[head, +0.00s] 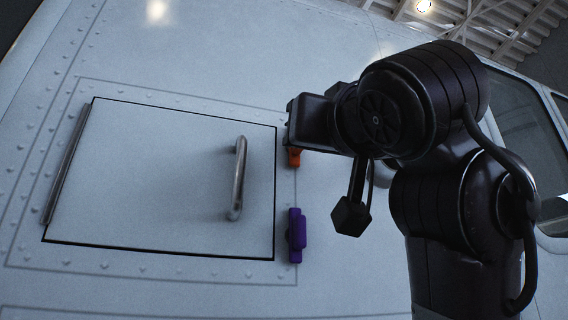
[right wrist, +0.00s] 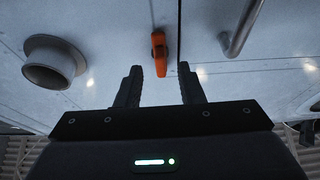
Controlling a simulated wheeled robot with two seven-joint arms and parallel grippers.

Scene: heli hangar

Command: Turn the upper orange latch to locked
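The upper orange latch (head: 294,157) sits by the right edge of the closed panel door (head: 150,180). My right gripper (head: 292,125) covers its upper part in the head view. In the right wrist view the orange latch (right wrist: 159,53) lies ahead, between the lines of the two fingers. My right gripper (right wrist: 160,86) is open, with nothing between its fingers, and looks apart from the latch. A purple latch (head: 297,235) stands upright below the orange one. My left gripper is in neither view.
The door has a metal handle (head: 238,180), also at upper right in the right wrist view (right wrist: 243,28). A round protruding pipe (right wrist: 54,62) stands left of the latch there. Riveted fuselage skin surrounds the door. Windows (head: 525,130) are at the right.

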